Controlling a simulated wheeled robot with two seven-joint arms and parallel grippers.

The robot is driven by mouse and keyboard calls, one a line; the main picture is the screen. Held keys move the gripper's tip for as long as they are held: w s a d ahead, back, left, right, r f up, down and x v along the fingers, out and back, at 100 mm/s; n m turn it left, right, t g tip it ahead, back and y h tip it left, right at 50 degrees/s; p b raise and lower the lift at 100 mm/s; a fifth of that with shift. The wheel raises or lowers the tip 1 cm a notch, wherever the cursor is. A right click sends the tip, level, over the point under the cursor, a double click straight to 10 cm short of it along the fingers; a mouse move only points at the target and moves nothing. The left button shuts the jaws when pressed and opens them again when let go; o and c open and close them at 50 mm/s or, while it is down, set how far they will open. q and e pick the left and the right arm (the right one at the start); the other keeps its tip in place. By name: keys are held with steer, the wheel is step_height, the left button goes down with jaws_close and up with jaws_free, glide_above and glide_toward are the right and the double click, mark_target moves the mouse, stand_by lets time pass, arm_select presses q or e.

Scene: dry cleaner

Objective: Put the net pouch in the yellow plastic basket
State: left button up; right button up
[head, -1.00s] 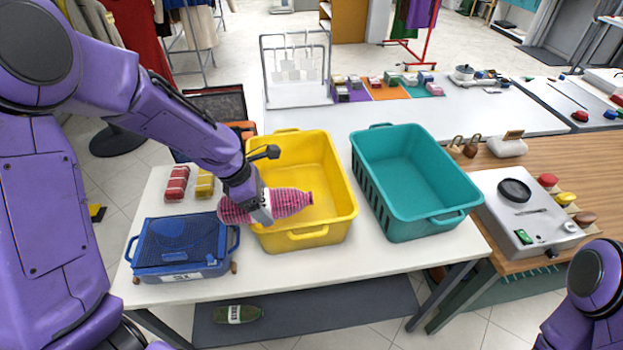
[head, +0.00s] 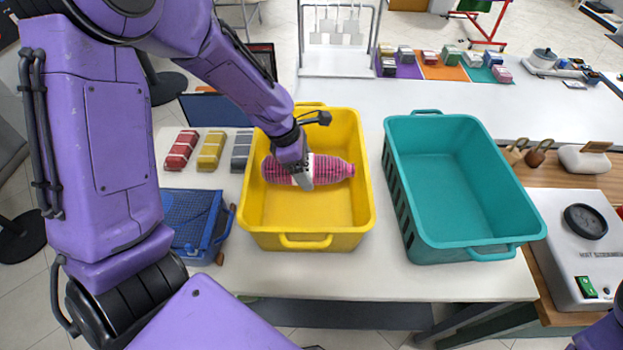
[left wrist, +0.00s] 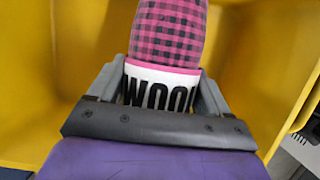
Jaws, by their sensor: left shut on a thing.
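The net pouch (head: 331,169) is a pink and dark checked roll with a white label band. My left gripper (head: 304,182) is shut around its middle, over the band. The pouch lies level across the yellow plastic basket (head: 313,241), within its rim as seen from the head; I cannot tell whether it touches the floor. In the left wrist view the pouch (left wrist: 168,35) sits between both fingers (left wrist: 160,92), its band reading "WOO", with yellow basket walls (left wrist: 50,80) around. My right gripper is not in view.
A teal basket (head: 450,250) stands to the right. A blue mesh-topped box (head: 190,215) is at the left, partly hidden by my arm. Red, yellow and grey bundles (head: 211,150) lie left of the yellow basket. White table shows in front (head: 360,275).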

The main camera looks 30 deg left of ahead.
arm_select(q)
steer(key=f, duration=0.9)
steer(key=shift+s+f, duration=0.15)
steer(key=shift+s, duration=0.2)
steer(key=o, duration=1.2)
steer(key=shift+f, duration=0.1)
steer(key=v, duration=1.2)
steer(key=shift+r+p, duration=0.2)
steer(key=shift+p, duration=0.15)
